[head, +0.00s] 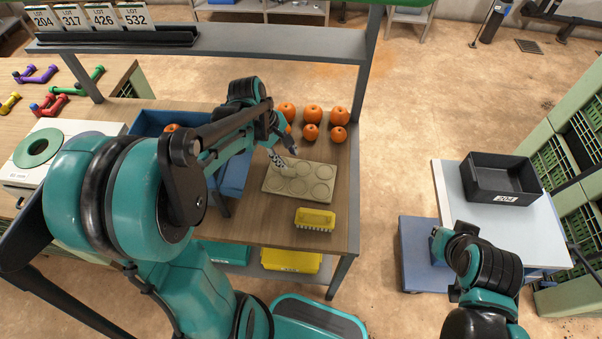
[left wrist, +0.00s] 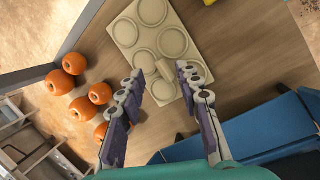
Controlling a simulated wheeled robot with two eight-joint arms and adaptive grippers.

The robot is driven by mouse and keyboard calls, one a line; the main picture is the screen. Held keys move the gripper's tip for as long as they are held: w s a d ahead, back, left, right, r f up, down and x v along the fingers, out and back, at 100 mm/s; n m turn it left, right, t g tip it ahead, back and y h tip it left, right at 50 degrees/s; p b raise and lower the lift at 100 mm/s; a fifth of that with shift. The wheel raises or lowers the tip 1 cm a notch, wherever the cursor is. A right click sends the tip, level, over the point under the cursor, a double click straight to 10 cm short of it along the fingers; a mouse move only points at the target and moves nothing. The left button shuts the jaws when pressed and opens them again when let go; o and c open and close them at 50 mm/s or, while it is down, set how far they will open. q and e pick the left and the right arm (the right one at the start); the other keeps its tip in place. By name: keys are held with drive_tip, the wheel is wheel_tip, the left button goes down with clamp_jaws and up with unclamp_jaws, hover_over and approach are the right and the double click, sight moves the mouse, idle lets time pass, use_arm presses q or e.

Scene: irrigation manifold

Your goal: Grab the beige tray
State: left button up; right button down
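The beige tray (head: 300,182) lies flat on the wooden bench top and has several round recesses. It also shows in the left wrist view (left wrist: 143,36). My left gripper (head: 281,160) is over the tray's left part in the head view. In the left wrist view my left gripper (left wrist: 160,71) is open, its two fingers apart with the tray's near end seen between them. I cannot tell whether the fingertips touch the tray. My right arm shows at the lower right of the head view, but its gripper does not show.
Several orange round fruits or pumpkins (head: 312,112) stand behind the tray. A yellow brush-like block (head: 315,218) lies in front of it. A blue bin (head: 232,178) is close on the left. A black bin (head: 500,178) stands on a separate table at right.

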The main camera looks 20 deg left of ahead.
sight(290, 168)
use_arm(q)
drive_tip(key=w+a+f+n, duration=0.1)
drive_tip(key=w+a+f+n+h, duration=0.1)
drive_tip(key=f+n+g+p, duration=0.1)
drive_tip(key=n, duration=0.1)
drive_tip(key=shift+w+a+f+h, duration=0.3)
drive_tip(key=shift+w+a, duration=0.1)
drive_tip(key=shift+a+f, duration=0.15)
drive_tip(key=shift+f, duration=0.15)
drive_tip(key=shift+f+n, duration=0.3)
drive_tip(key=shift+f, duration=0.05)
drive_tip(key=b+x, duration=0.2)
drive_tip(key=x, duration=0.5)
drive_tip(key=shift+s+f, duration=0.1)
drive_tip(key=shift+f, duration=0.05)
drive_tip(key=shift+c, duration=0.5)
clamp_jaws()
